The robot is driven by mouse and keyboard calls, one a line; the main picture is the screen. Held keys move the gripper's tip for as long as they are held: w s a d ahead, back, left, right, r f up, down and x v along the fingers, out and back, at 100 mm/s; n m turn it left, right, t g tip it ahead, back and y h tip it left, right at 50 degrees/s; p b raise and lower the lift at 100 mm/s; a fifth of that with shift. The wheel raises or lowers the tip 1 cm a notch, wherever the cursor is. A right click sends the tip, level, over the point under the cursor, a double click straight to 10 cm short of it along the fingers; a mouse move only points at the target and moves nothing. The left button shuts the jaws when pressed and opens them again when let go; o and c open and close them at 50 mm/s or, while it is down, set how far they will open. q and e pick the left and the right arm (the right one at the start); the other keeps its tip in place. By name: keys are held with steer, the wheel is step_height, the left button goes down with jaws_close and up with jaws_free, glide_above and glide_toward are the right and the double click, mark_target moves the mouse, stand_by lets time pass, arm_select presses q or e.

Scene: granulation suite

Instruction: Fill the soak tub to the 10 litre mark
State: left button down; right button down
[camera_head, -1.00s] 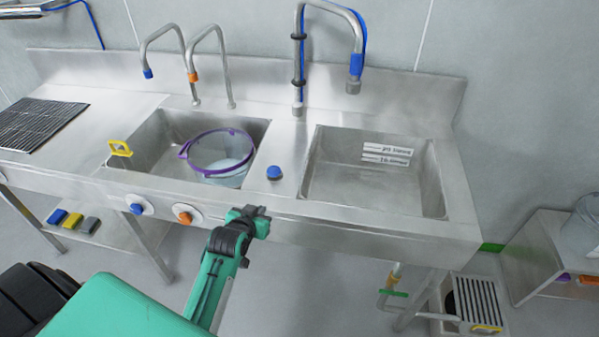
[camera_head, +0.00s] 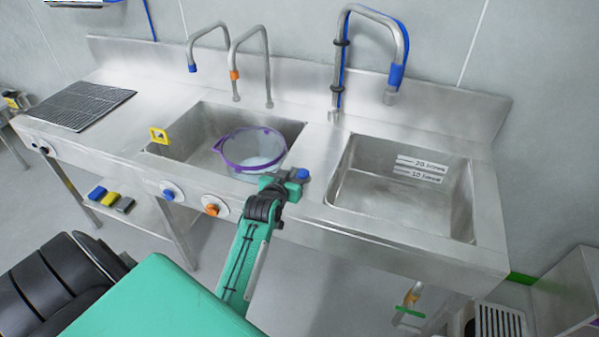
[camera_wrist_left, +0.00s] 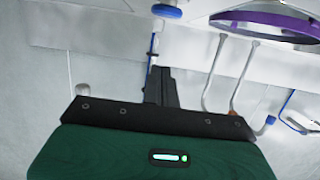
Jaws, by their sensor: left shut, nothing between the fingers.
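The right-hand basin (camera_head: 345,195), with printed 20 and 10 litre marks (camera_head: 418,170) on its back wall, looks like the soak tub. I see no water in it. A tall tap with a blue-sleeved spout (camera_head: 396,76) hangs above its back. A blue knob (camera_head: 303,174) sits on the deck left of the basin; it also shows in the wrist view (camera_wrist_left: 166,11). My left gripper (camera_head: 293,182) is shut and empty, beside the knob at the counter's front; whether they touch I cannot tell. Its closed fingers show in the wrist view (camera_wrist_left: 160,86). My right gripper is out of view.
A clear bucket with a purple rim (camera_head: 230,166) stands in the left sink, under two thinner taps. A yellow clip (camera_head: 159,136) is on that sink's edge. Blue (camera_head: 168,194) and orange (camera_head: 212,207) knobs are on the front panel. A floor grate (camera_head: 500,322) lies lower right.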

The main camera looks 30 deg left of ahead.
arm_select(q)
steer(key=p, duration=0.1)
glide_above(300, 174)
steer(key=s, duration=0.2)
steer(key=shift+d+f, duration=0.45)
steer(key=shift+f, duration=0.2)
steer(key=f+p, duration=0.1)
steer(key=f, duration=0.2)
steer(key=shift+w+f, duration=0.1)
steer(key=shift+w, duration=0.1)
steer(key=shift+f, duration=0.6)
